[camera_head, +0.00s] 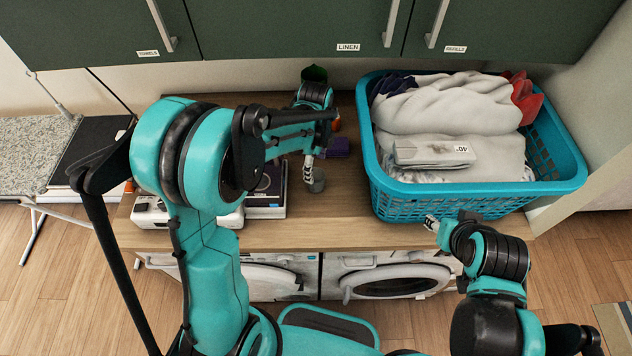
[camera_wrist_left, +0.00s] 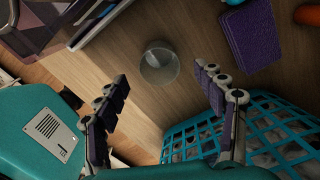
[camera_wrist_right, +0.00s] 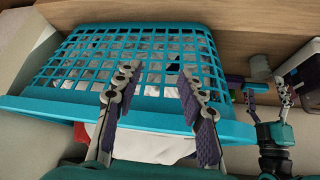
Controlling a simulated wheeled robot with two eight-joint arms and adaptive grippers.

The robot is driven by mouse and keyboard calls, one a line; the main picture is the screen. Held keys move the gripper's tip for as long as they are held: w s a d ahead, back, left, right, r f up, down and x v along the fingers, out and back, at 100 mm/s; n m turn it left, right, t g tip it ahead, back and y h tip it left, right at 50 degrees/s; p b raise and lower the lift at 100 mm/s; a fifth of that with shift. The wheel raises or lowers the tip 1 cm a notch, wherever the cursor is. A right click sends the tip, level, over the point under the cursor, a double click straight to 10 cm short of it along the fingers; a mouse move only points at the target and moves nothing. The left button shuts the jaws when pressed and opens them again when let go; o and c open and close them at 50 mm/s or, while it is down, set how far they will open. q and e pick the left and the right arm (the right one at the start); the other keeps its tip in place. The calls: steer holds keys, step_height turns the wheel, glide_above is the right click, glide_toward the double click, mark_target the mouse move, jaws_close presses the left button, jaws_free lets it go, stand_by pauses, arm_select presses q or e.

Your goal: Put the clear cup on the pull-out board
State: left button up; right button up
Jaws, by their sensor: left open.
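The clear cup (camera_head: 317,182) stands on the wooden counter (camera_head: 340,222), left of the laundry basket. In the left wrist view the cup (camera_wrist_left: 159,66) shows its round rim, with bare wood around it. My left gripper (camera_head: 309,168) is open close to the cup. In its own wrist view its fingers (camera_wrist_left: 163,82) are spread to either side of the cup, with no visible contact. My right gripper (camera_head: 432,224) is at the basket's front side; its fingers (camera_wrist_right: 158,78) are apart and empty. I cannot make out a pull-out board; my left arm hides part of the counter front.
The blue basket (camera_head: 400,203) holds folded laundry and fills the counter's right. A purple item (camera_wrist_left: 250,35) lies behind the cup. A dark box (camera_head: 268,205) and a white device (camera_head: 150,212) are at left. Washing machines (camera_head: 385,278) are below; green cabinets (camera_head: 290,30) hang above.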

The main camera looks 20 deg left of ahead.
mark_target(316, 173)
arm_select(q)
step_height(316, 173, down, 4)
steer(key=shift+d+f+b, duration=0.1)
steer(key=shift+f+b, duration=0.1)
steer(key=shift+b, duration=0.25)
steer(key=shift+s, duration=0.1)
steer(key=c, duration=0.9)
